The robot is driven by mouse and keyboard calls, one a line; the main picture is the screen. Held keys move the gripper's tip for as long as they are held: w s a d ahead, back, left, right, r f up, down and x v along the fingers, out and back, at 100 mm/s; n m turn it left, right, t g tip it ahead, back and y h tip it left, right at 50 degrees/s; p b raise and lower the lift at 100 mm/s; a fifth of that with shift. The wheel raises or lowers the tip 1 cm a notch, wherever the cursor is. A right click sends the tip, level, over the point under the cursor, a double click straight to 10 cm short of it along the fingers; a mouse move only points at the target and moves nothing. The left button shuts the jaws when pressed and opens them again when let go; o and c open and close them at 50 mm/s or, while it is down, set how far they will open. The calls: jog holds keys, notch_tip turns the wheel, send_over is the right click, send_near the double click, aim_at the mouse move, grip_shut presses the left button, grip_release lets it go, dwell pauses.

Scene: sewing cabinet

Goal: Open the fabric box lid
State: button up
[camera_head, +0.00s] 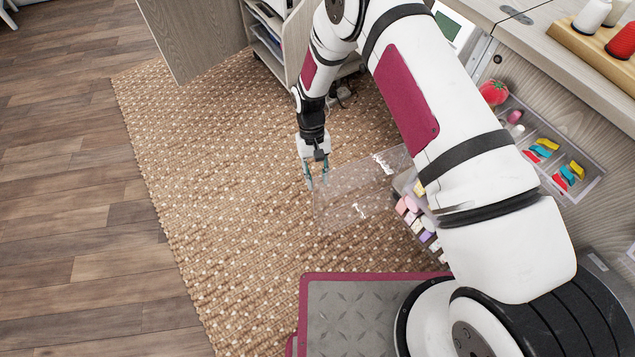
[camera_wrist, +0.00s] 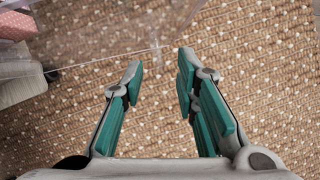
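A clear see-through lid (camera_head: 360,196) extends to the left from the fabric box (camera_head: 424,222), over the carpet. Pastel pieces of fabric show in the box, which is partly hidden behind my arm. My gripper (camera_head: 317,182) is at the lid's far left corner, pointing down. In the wrist view my gripper (camera_wrist: 158,65) has its two green-padded fingers apart, with nothing clearly clamped between them. A thin clear edge of the lid (camera_wrist: 105,57) runs close to the fingertips; I cannot tell whether they touch it.
An open tray (camera_head: 560,165) with coloured items and a red pincushion (camera_head: 494,92) are at the right. A wooden thread rack (camera_head: 600,45) stands on the cabinet top. An open cabinet door (camera_head: 195,35) is at the back. The carpet (camera_head: 225,210) to the left is clear.

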jog(key=v, duration=0.9)
jog(key=shift+r, duration=0.15)
jog(key=s+d+r+m+t, duration=0.15)
jog(key=d+r, duration=0.25)
jog(key=r, duration=0.8)
jog(key=s+d+r+n, duration=0.15)
jog(key=d+r, duration=0.35)
jog(key=r, duration=0.7)
jog(key=s+d+r+m+t, duration=0.1)
jog(key=s+d+r, duration=0.2)
jog(key=s+r, duration=0.3)
jog(key=s+d+r+m, duration=0.1)
jog(key=s+d+r, duration=0.2)
jog(key=s+r, duration=0.25)
jog(key=s+d+r+m+t+y, duration=0.1)
jog(key=s+d, duration=0.2)
jog(key=s, duration=0.7)
jog(key=s+d+r+t, duration=0.1)
jog(key=s+d+r, duration=0.1)
jog(key=s, duration=0.8)
notch_tip(320, 180, up, 36)
jog(key=t+p, duration=0.4)
jog(key=p, duration=3.1)
jog(key=shift+d+r, duration=0.2)
jog(key=shift+d, duration=0.2)
